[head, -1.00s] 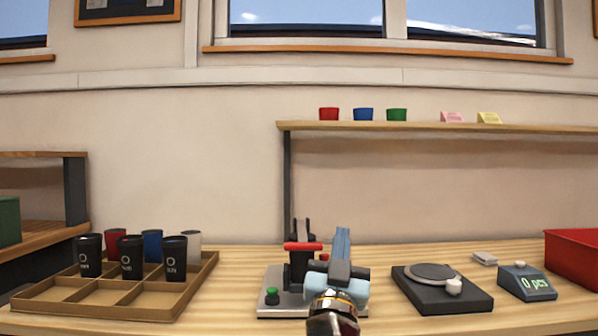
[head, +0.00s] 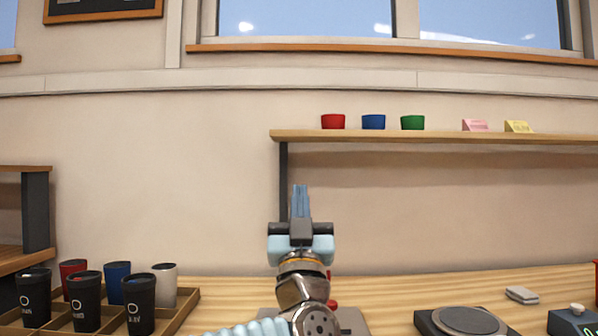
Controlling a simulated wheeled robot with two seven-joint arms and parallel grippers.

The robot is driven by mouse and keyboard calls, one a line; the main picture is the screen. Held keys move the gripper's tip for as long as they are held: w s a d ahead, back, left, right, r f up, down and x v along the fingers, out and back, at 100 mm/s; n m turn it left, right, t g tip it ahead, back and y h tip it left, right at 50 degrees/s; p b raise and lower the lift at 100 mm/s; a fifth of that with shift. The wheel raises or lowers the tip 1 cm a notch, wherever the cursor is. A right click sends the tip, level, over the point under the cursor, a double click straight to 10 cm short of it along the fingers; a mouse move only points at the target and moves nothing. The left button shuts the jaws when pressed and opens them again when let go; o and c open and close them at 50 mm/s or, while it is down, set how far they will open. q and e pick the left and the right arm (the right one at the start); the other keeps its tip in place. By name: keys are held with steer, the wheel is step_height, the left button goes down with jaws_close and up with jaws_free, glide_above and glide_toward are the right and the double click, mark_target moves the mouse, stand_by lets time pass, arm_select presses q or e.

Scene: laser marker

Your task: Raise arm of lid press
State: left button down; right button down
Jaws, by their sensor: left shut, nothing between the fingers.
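My left gripper (head: 300,203) points up in the middle of the head view, with its blue fingers together and nothing between them. Its wrist and arm stand in front of the lid press, whose grey base (head: 352,321) shows low in the picture on both sides of my arm. A small red part (head: 332,303) shows just right of my wrist. The press arm is hidden behind my gripper and arm, so I cannot tell whether it is up or down, or whether my gripper touches it. My right gripper is not in view.
A divided wooden tray (head: 186,304) with several cups stands at the left. A dark turntable device (head: 430,322) and a small display unit (head: 572,322) are at the right. A wall shelf (head: 430,135) with coloured lids is behind, right of my gripper.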

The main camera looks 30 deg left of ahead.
arm_select(q)
steer(key=w+a+r+p, duration=0.2)
steer(key=w+a+r, duration=0.2)
steer(key=w, duration=0.2)
steer(key=shift+w, duration=0.15)
stand_by(1.4)
